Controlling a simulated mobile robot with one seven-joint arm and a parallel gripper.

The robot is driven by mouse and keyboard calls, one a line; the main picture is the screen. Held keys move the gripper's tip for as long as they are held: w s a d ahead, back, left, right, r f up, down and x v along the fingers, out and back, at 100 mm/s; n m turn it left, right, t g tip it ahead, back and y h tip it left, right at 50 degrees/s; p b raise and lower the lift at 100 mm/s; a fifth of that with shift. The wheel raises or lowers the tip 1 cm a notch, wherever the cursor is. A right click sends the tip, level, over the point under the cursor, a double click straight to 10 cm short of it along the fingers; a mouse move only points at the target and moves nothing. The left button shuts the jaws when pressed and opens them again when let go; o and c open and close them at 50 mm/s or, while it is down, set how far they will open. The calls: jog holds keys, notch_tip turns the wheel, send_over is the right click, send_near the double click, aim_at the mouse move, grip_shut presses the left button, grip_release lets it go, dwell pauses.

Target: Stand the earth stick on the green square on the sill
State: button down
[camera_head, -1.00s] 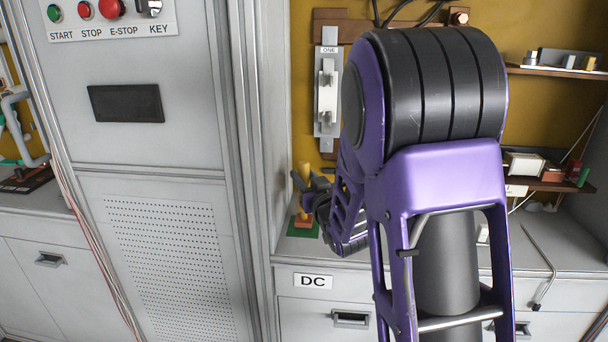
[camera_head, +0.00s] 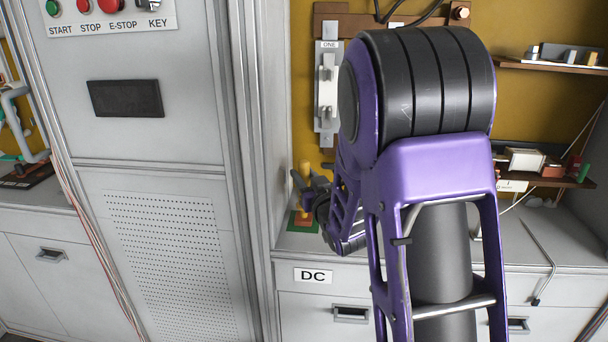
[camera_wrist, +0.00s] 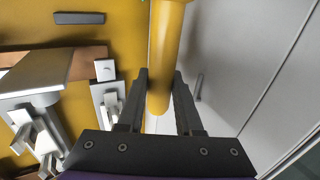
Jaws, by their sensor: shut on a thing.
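The earth stick (camera_head: 305,168) is a yellow rod, upright, on the sill beside the tall grey cabinet. Its lower end appears over the green square (camera_head: 292,223), with an orange-red part around the foot. I cannot tell whether it touches the square. My gripper (camera_head: 308,184) is shut on the stick, partly covering it in the head view. In the wrist view the yellow rod (camera_wrist: 167,50) runs between the two dark fingers (camera_wrist: 160,80). The green square is not visible in the wrist view.
The tall grey cabinet (camera_head: 160,180) stands close on the left of the stick. A fuse holder labelled ONE (camera_head: 327,90) hangs on the yellow wall behind. A shelf (camera_head: 545,178) with small parts is at the right. A thin bent rod (camera_head: 540,255) lies on the right counter.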

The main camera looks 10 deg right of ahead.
jog(key=shift+c, duration=1.3)
grip_release()
jog(key=shift+s, duration=0.1)
jog(key=shift+s+d, duration=0.25)
jog(key=shift+s, duration=1.2)
jog(key=shift+s+d, duration=0.2)
jog(key=shift+s, duration=1.25)
